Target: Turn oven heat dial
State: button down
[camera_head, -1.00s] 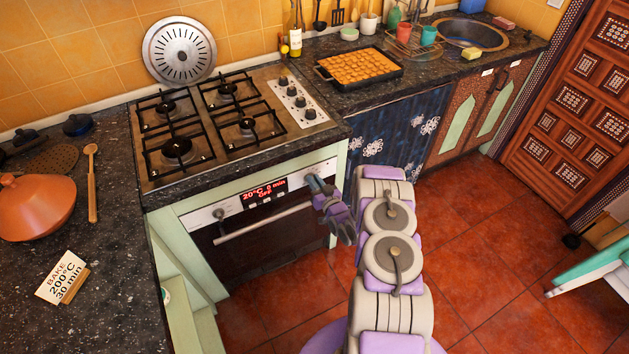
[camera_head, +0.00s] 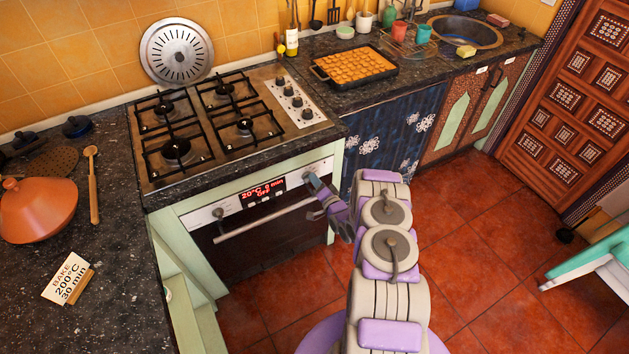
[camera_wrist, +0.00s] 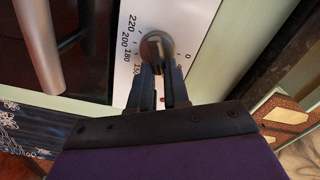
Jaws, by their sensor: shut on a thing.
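The oven heat dial (camera_wrist: 157,46) is a dark round knob on the oven's pale control panel, with printed numbers such as 220, 200, 180 and 0 around it in the wrist view. My gripper (camera_wrist: 158,72) is shut on the dial, with both dark fingers against its sides. In the head view my gripper (camera_head: 312,179) reaches the right end of the panel and mostly hides the dial. The oven display (camera_head: 262,190) reads 20°C, 0 min, OFF in red. A card (camera_head: 68,279) on the left counter reads BAKE 200°C 30 min.
The oven door handle (camera_head: 265,223) runs below the panel, just left of my gripper. A gas hob (camera_head: 222,165) is above the oven. A tray of pastries (camera_head: 354,68) sits on the counter.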

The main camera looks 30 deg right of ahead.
jog(key=m, duration=0.3)
jog(key=shift+d+f+m, duration=0.25)
jog(key=shift+f+m, duration=0.1)
jog(key=shift+m, duration=0.05)
jog(key=m, duration=0.3)
jog(key=shift+f+m+b, duration=0.3)
jog(key=shift+f, duration=0.05)
jog(key=m, duration=0.4)
jog(key=f+m, duration=0.1)
jog(key=m, duration=0.1)
jog(key=shift+s+a, duration=0.1)
jog(key=shift+a, duration=0.15)
jog(key=m, duration=0.4)
jog(key=shift+a+f+m, duration=0.25)
jog(key=shift+a+m, duration=0.05)
jog(key=shift+m, duration=0.1)
jog(key=shift+a+f+m+p, duration=0.15)
jog(key=shift+m+p, duration=0.15)
jog(key=shift+m, duration=0.5)
jog(key=shift+a+r+m+p, duration=0.1)
jog(key=shift+m+p, duration=0.15)
jog(key=shift+m, duration=0.55)
jog(key=shift+a+f+m+p, duration=0.15)
jog(key=shift+m+p, duration=0.15)
jog(key=shift+m, duration=0.5)
jog(key=shift+r, duration=0.1)
jog(key=c, duration=1.1)
grip_release()
